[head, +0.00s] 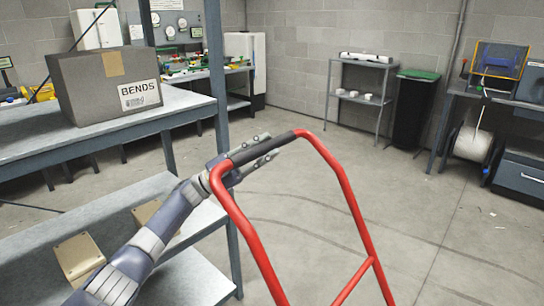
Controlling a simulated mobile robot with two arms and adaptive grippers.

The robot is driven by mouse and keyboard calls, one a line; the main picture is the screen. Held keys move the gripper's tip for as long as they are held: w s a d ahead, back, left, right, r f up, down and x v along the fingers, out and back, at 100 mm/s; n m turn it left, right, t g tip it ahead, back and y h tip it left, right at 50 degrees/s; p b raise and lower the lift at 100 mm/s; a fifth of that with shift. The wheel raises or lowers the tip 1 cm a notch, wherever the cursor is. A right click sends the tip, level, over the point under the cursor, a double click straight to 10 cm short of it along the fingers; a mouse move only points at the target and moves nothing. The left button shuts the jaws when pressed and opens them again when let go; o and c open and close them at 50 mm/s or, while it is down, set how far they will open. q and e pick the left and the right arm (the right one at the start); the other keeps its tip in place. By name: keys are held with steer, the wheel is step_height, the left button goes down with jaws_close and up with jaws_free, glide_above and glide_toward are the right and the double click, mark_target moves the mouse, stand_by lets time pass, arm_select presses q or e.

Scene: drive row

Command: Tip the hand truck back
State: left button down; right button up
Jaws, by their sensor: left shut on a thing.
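The red hand truck (350,198) shows its upper frame in the lower middle of the head view, with a black grip on its top bar. Its lower part is cut off by the bottom edge. My left gripper (262,155) is shut on the black grip of the top bar. My left arm reaches in from the lower left. My right gripper is not in view.
A metal shelf unit (224,215) stands close on the left, bearing a cardboard box (105,84) marked BENDS and smaller boxes (80,259) below. A black bin (413,108) and a small shelf (357,97) stand at the back wall. The concrete floor ahead is clear.

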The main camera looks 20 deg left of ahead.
arm_select(q)
steer(key=shift+w+a+f+n, duration=0.15)
steer(key=shift+a+f+n, duration=0.15)
steer(key=shift+a, duration=0.2)
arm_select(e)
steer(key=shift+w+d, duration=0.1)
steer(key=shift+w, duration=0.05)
arm_select(q)
steer(key=c, duration=1.7)
jaws_free()
steer(key=shift+t, duration=0.4)
steer(key=o, duration=0.4)
steer(key=shift+a+f, duration=0.1)
steer(key=shift+a, duration=0.15)
steer(key=shift+a+f, duration=0.1)
steer(key=shift+a, duration=0.25)
steer(key=shift+d, duration=0.35)
steer(key=v, duration=1.2)
steer(key=shift+a, duration=0.3)
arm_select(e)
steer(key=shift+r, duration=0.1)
